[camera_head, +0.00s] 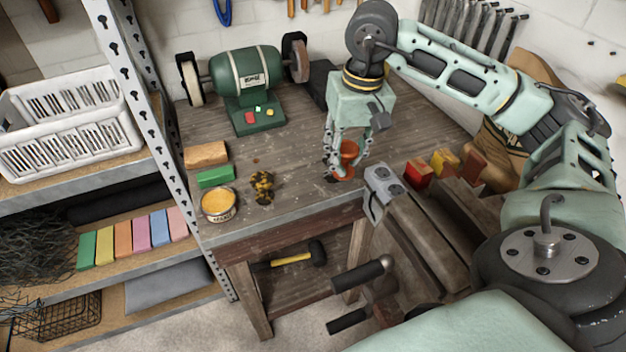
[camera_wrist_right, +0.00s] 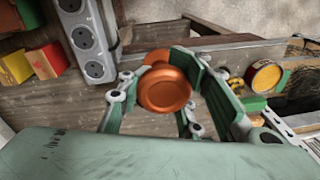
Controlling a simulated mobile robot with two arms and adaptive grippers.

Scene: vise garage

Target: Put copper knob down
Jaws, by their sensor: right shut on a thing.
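The copper knob (camera_head: 348,153) is a rounded orange-copper piece between the fingers of my right gripper (camera_head: 347,172), just above or at the workbench top near its front right. In the right wrist view the knob (camera_wrist_right: 166,88) shows its round face, with the green fingers of the right gripper (camera_wrist_right: 165,100) on both sides of it. The right gripper is shut on it and points down. I cannot tell whether the knob touches the wooden workbench (camera_head: 300,160). My left gripper is not in view.
A power strip (camera_head: 384,186) lies close to the right of the knob, with coloured blocks (camera_head: 418,172) beyond it. A green bench grinder (camera_head: 247,80) stands at the back. A yellow tin (camera_head: 218,204) and a brass piece (camera_head: 262,187) stand left; bare wood lies between.

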